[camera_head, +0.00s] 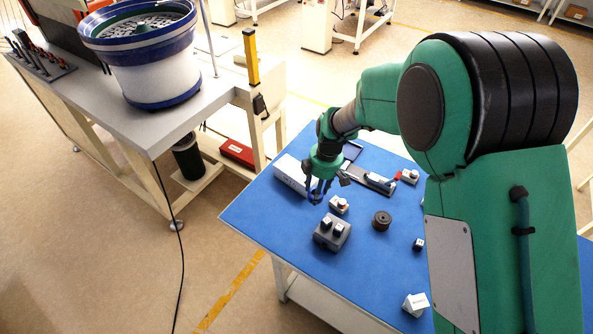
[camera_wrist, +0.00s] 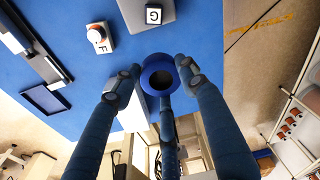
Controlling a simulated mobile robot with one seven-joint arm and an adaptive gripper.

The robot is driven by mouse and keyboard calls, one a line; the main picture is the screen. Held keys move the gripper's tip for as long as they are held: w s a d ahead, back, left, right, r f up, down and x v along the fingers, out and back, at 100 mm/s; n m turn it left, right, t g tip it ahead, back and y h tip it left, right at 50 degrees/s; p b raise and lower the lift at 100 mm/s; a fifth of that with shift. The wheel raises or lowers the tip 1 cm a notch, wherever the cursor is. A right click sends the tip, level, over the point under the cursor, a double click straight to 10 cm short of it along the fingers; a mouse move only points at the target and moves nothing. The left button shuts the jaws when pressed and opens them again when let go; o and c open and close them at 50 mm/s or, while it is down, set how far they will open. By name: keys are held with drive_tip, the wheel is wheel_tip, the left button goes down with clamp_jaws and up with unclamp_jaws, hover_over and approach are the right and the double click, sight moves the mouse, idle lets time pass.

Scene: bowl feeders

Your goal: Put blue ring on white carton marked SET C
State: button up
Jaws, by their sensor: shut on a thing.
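A blue ring (camera_wrist: 149,74) with a dark round hole is held between the fingers of my gripper (camera_wrist: 158,80). In the head view my gripper (camera_head: 318,192) is over the blue table, at the right end of a long white carton (camera_head: 290,175); a little blue of the ring shows between the fingers. In the wrist view the white carton (camera_wrist: 131,115) is partly hidden behind the ring and fingers. I cannot read any SET C marking on it, nor tell whether the ring touches it.
On the blue table (camera_head: 265,215), a grey block (camera_head: 333,235) with dark, white-topped pieces and a small white box with a red top (camera_head: 338,204) are near my gripper. A dark spool (camera_head: 381,221) stands to the right. The table's left front area is clear.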

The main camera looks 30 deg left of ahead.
drive_tip(key=shift+s+a+f, duration=0.15)
drive_tip(key=shift+f, duration=2.4)
drive_tip(key=shift+a, duration=0.1)
hover_over(304, 180)
drive_tip(key=shift+d+f, duration=0.25)
drive_tip(key=shift+f, duration=0.45)
drive_tip(key=shift+f, duration=0.1)
drive_tip(key=shift+f+b, duration=0.3)
drive_tip(key=shift+f, duration=1.4)
drive_tip(key=o, duration=1.2)
drive_tip(key=shift+f, duration=0.1)
